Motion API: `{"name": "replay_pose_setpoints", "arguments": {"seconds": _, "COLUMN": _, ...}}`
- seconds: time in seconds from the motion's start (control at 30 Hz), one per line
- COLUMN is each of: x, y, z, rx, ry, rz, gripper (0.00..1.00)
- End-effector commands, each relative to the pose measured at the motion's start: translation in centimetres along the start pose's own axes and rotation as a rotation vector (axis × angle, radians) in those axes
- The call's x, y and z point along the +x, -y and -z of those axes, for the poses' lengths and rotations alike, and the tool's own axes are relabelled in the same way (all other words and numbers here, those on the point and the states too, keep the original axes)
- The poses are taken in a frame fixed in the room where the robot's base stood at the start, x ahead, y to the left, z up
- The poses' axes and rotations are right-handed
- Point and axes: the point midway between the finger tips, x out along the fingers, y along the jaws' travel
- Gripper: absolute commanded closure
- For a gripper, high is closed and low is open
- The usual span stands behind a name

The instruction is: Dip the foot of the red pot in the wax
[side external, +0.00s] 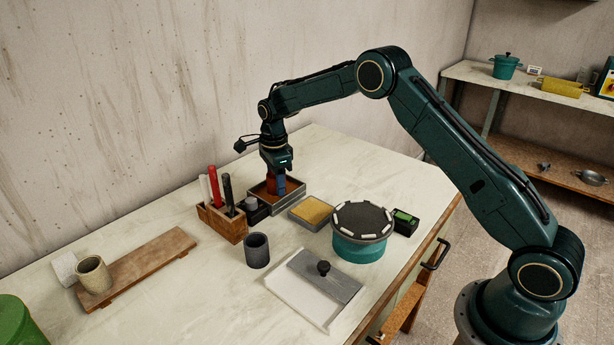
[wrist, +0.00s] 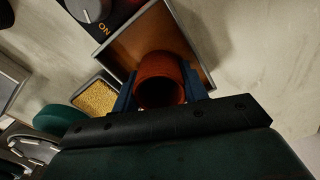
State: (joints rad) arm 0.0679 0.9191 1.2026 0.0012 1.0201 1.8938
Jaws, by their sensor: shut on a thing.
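The red pot (side external: 271,186) is held upright between the blue fingers of my gripper (side external: 277,186). In the wrist view I look down into the open mouth of the pot (wrist: 162,92), with one finger pressed on each side of it. The pot is over the square wax pan (side external: 292,201), which has a grey rim and a brown inside. The pan also shows in the wrist view (wrist: 184,24) around the pot. The pot's foot is hidden, so I cannot tell whether it touches the wax.
A dark box with an ON knob (wrist: 90,8) adjoins the pan. A wooden tool holder (side external: 222,224) stands left, a yellow sponge tray (side external: 312,211) and a round turntable (side external: 362,222) right. A dark cup (side external: 257,250) stands in front. A pale cup (side external: 94,275) is on a board.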

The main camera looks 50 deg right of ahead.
Motion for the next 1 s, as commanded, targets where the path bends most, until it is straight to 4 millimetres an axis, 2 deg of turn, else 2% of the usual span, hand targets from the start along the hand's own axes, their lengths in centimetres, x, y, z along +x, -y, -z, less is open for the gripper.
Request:
{"name": "replay_pose_setpoints", "arguments": {"seconds": 0.43, "x": -0.4, "y": 0.0, "z": 0.0, "rx": 0.000, "ry": 0.000, "rz": 0.002, "gripper": 0.81}}
{"name": "replay_pose_setpoints", "arguments": {"seconds": 1.0, "x": -3.0, "y": 0.0, "z": 0.0, "rx": 0.000, "ry": 0.000, "rz": 0.001, "gripper": 0.81}}
